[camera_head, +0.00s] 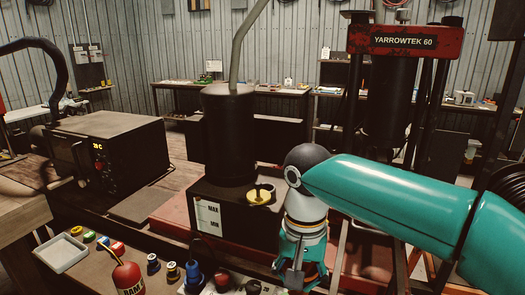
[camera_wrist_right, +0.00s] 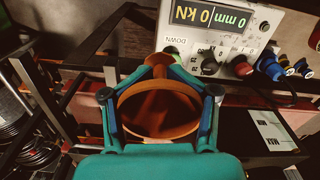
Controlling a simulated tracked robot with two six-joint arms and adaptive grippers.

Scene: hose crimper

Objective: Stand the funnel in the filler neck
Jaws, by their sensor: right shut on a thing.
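An orange funnel (camera_wrist_right: 160,112) sits between the fingers of my right gripper (camera_wrist_right: 160,66) in the right wrist view, with its wide mouth facing the camera. The gripper is shut on it. In the head view my right gripper (camera_head: 300,265) hangs low at the right of the black tank (camera_head: 232,212), apart from it; the funnel is mostly hidden there. The tank has a white MAX/MIN label. A yellow round fitting (camera_head: 261,194) with a dark centre, apparently the filler neck, stands on its top right. The tank's label side also shows in the right wrist view (camera_wrist_right: 270,130). My left gripper is not in view.
A tall black cylinder (camera_head: 229,135) with a hose rises from the tank. A panel with a digital readout (camera_wrist_right: 210,18) and knobs lies ahead of the gripper. A red bottle (camera_head: 128,277), colored caps and a white tray (camera_head: 62,253) stand front left. The red-topped press (camera_head: 405,41) stands behind my arm.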

